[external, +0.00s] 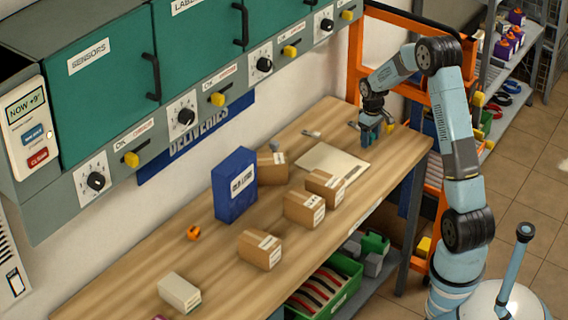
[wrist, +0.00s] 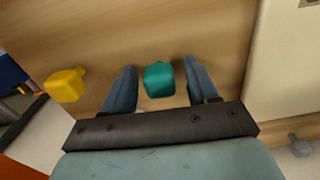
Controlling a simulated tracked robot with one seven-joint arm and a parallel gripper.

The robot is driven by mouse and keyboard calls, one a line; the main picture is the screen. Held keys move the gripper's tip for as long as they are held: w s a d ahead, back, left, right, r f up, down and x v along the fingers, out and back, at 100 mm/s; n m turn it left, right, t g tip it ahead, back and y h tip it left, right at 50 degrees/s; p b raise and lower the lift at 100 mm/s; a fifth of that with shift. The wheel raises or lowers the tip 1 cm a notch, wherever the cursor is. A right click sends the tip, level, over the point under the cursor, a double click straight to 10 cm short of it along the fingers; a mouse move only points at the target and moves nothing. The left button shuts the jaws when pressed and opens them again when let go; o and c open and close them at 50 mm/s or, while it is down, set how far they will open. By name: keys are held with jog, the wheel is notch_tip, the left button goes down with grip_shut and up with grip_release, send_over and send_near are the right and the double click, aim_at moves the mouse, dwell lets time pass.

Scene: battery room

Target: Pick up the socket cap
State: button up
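A small teal cap-like piece (wrist: 158,80), which looks like the socket cap, sits on the wooden bench between the fingers of my gripper (wrist: 159,67) in the wrist view. My gripper is open, with a narrow gap visible on each side of the piece. In the external view my gripper (external: 367,134) points down at the far right end of the bench. There its fingers largely hide the teal piece.
A yellow piece (wrist: 66,85) lies left of my gripper in the wrist view, and a grey piece (wrist: 299,145) lies right. A pale board (external: 331,163) is close by on the bench (external: 215,258). Cardboard boxes (external: 304,208) and a blue box (external: 234,186) stand farther along. An orange frame (external: 354,62) rises behind.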

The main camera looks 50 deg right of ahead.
jog(key=c, duration=0.9)
